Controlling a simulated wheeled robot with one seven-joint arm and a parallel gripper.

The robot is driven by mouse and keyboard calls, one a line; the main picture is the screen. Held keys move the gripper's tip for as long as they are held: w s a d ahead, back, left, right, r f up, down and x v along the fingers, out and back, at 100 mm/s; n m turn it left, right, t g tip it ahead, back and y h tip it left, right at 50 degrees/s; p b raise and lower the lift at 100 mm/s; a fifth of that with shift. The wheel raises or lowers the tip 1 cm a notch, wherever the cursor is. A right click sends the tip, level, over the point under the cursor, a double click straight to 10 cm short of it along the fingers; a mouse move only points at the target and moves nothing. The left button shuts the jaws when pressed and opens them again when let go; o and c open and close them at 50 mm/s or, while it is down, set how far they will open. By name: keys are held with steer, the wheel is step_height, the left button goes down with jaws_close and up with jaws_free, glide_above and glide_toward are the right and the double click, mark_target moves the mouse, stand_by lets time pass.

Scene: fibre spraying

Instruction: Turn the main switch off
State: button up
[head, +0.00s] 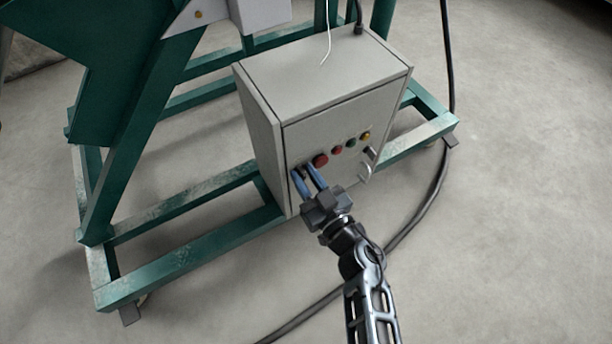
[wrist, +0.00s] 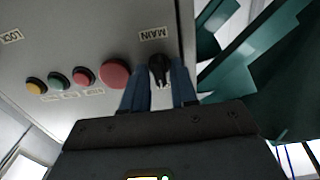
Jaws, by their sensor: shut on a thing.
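The main switch is a black rotary knob (wrist: 160,70) on the front of the grey control box, with the label MAIN (wrist: 155,34) beside it in the wrist view. My gripper (head: 309,178) is at the left end of the box's row of controls in the head view. In the wrist view its blue fingers (wrist: 158,88) stand on both sides of the knob and are shut on it. A light mark shows on the knob. The fingers hide part of the knob, and in the head view they hide most of it.
The control box (head: 325,70) stands on a green steel frame (head: 180,253). A large red button (head: 321,160) sits right beside the fingers, with smaller red, green and yellow buttons beyond. A handle (head: 367,172) is farther right. A black cable (head: 425,205) crosses the open floor.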

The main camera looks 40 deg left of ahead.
steer(key=shift+n, duration=0.3)
jaws_close()
steer(key=n, duration=0.3)
steer(key=shift+s+n, duration=0.1)
steer(key=shift+n, duration=0.2)
steer(key=n, duration=0.4)
steer(key=shift+f+n, duration=0.1)
steer(key=shift+n, duration=0.2)
steer(key=shift+s+f+n+b, duration=0.1)
steer(key=shift+n+b, duration=0.4)
steer(key=shift+n, duration=1.75)
steer(key=shift+s+f+n+b, duration=0.1)
steer(key=shift+n+b, duration=0.35)
steer(key=shift+n, duration=1.8)
steer(key=o, duration=0.7)
jaws_free()
